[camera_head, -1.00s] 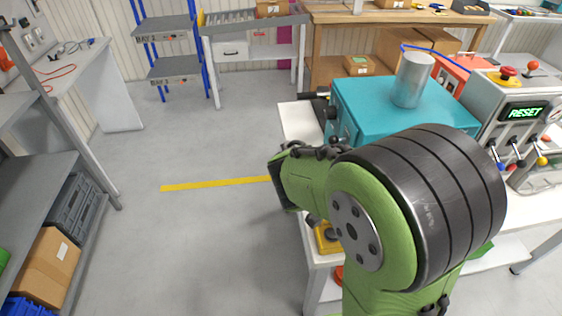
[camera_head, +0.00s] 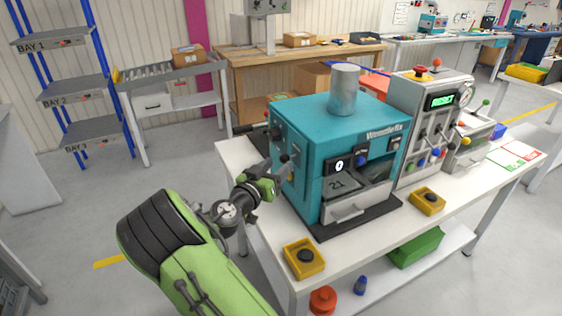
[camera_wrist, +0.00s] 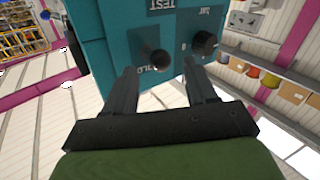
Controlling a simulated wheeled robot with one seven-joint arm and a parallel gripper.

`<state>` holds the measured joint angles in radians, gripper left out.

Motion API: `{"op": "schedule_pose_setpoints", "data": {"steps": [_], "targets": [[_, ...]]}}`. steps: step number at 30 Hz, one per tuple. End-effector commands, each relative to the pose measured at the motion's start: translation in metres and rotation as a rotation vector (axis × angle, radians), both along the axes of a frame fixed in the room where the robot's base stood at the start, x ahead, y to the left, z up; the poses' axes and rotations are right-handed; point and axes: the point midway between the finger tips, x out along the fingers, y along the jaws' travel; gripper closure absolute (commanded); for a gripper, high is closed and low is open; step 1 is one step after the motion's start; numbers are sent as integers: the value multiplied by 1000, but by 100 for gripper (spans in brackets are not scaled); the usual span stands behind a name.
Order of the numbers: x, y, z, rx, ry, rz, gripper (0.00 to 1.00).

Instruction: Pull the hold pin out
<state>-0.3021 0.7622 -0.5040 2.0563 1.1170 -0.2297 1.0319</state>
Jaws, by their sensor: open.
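The hold pin (camera_wrist: 159,58) shows in the wrist view as a round dark knob on a dark plate. The letters "OLD" are partly visible beside it. It sits on the side of the teal machine (camera_head: 309,185), which stands on the white bench. My gripper (camera_wrist: 163,82) is open, with one finger on each side just short of the knob and nothing held. I cannot tell whether the fingers overlap the knob in depth. In the head view my gripper (camera_head: 278,174) is close to the machine's left side, and the fingertips are hard to make out there.
Another dark knob (camera_wrist: 204,42) is beside the hold pin, near a "TEST" plate (camera_wrist: 167,5). A yellow box with a black button (camera_head: 304,258) is on the bench's front left corner. A grey control panel (camera_head: 432,125) stands right of the machine. Floor left of the bench is clear.

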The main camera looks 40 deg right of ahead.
Motion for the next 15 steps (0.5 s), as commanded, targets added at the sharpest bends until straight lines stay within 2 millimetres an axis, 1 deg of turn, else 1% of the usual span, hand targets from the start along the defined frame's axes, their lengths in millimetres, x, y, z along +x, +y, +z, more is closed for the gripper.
{"op": "schedule_pose_setpoints", "data": {"steps": [1, 3, 6, 14, 15], "targets": [[2, -11, 1, -1, -1, -4, 44], [6, -21, 1, -1, 0, -3, 44], [9, -30, 0, 0, 0, -2, 44], [10, -32, 0, 1, 1, 0, 44], [10, -32, 0, 1, 1, 0, 47]]}}
